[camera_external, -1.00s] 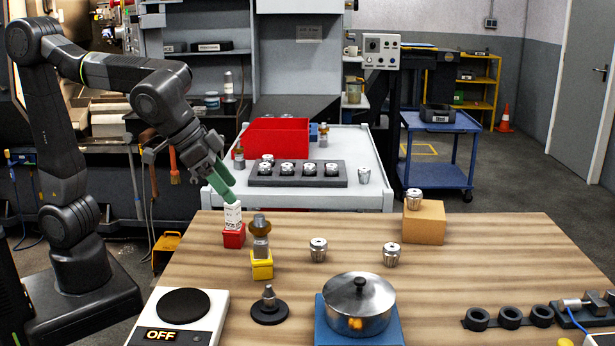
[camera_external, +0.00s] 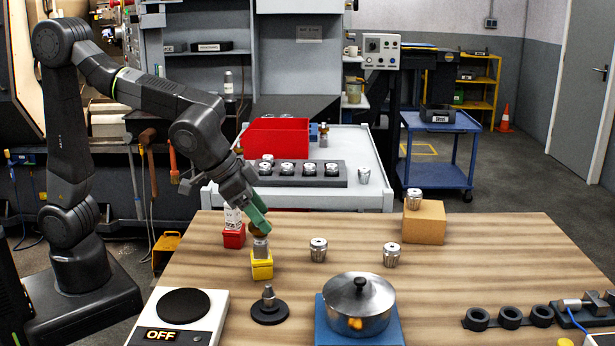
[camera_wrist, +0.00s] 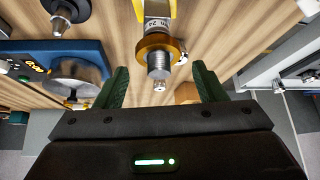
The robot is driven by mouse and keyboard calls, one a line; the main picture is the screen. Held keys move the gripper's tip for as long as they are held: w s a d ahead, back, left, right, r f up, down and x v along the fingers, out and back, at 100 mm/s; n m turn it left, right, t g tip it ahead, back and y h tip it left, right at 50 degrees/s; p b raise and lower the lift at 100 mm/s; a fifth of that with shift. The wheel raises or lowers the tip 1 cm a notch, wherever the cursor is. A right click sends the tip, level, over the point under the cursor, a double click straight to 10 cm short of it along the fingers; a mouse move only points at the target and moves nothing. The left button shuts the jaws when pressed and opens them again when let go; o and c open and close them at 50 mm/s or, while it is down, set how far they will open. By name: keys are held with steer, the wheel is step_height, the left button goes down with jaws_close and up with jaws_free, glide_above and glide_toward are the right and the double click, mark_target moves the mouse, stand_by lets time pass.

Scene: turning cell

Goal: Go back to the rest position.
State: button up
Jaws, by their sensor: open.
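My gripper (camera_external: 258,214) is over the left part of the wooden table, pointing down and to the right. Its green fingers are at the top of a steel part with a brass ring (camera_external: 260,246), which stands upright on a yellow block (camera_external: 262,267). In the wrist view my gripper (camera_wrist: 160,82) has its fingers spread. The steel part's brass ring (camera_wrist: 152,44) and round end lie ahead between them, with a gap on either side. In the external view the fingers hide part of the ring.
A white part on a red block (camera_external: 234,238) stands close left of my gripper. A hot plate marked OFF (camera_external: 215,315), a dark stand (camera_external: 270,310) and a lidded pot (camera_external: 358,300) are in front. A red bin (camera_external: 278,138) and collets are on the grey cart behind.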

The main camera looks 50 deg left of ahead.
steer(key=shift+r, duration=0.3)
steer(key=shift+f, duration=0.15)
